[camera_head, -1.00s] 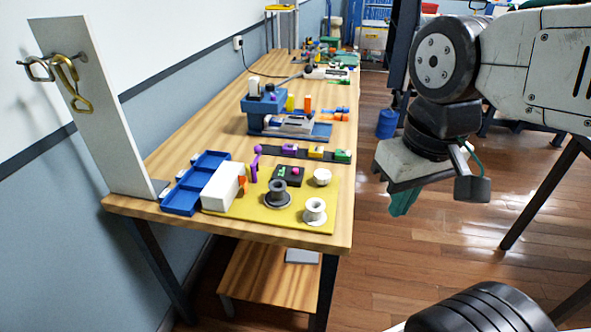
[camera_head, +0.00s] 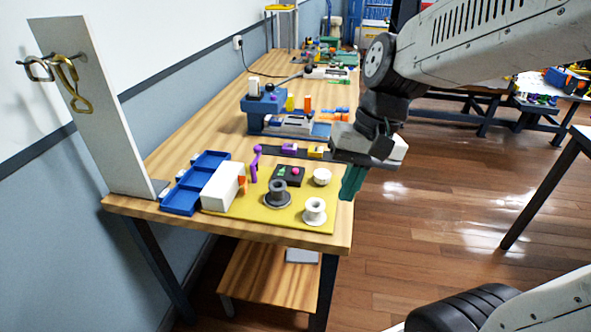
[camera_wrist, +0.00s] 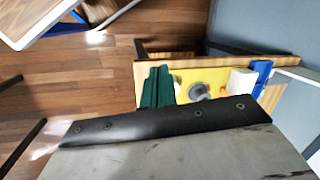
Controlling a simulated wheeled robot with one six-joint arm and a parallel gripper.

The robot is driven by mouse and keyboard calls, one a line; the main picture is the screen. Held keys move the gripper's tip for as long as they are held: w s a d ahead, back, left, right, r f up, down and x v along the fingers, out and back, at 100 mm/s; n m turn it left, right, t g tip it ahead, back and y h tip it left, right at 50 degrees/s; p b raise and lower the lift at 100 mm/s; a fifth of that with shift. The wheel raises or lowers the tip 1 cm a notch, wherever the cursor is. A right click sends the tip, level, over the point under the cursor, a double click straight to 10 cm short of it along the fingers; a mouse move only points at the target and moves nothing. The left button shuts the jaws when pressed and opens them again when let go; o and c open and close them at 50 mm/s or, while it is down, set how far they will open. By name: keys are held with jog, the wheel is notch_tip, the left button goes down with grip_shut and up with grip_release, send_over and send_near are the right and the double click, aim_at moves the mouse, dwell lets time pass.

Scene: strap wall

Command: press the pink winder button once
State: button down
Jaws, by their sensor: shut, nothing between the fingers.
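The pink button (camera_head: 296,170) is a small round knob on top of a black box (camera_head: 290,181), beside a small green part. The box stands on the yellow mat (camera_head: 250,222) near the front end of the wooden bench. My gripper (camera_head: 350,186), with green fingers, is shut and empty. It hangs at the bench's right edge, to the right of the box and apart from it. In the wrist view the green fingers (camera_wrist: 157,88) show beside the yellow mat (camera_wrist: 183,76); I cannot make out the pink button there.
A dark spool (camera_head: 277,194), a white spool (camera_head: 314,212) and a white ribbed knob (camera_head: 322,177) surround the box. A white block (camera_head: 222,187) and blue tray (camera_head: 180,200) lie left. A purple post (camera_head: 255,164) rises behind. Open floor lies right of the bench.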

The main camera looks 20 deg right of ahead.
jog(key=w+a+f+m+t+y, duration=0.25)
jog(key=w+m, duration=0.25)
jog(key=w, duration=0.5)
jog(key=m+t, duration=0.5)
jog(key=m, duration=0.6)
send_over(295, 171)
jog(key=d, duration=0.1)
jog(key=shift+s+d+f, duration=0.1)
jog(key=shift+s+f, duration=0.05)
jog(key=shift+f, duration=0.15)
jog(key=shift+f, duration=0.1)
jog(key=shift+f, duration=4.35)
jog(key=shift+f, duration=0.4)
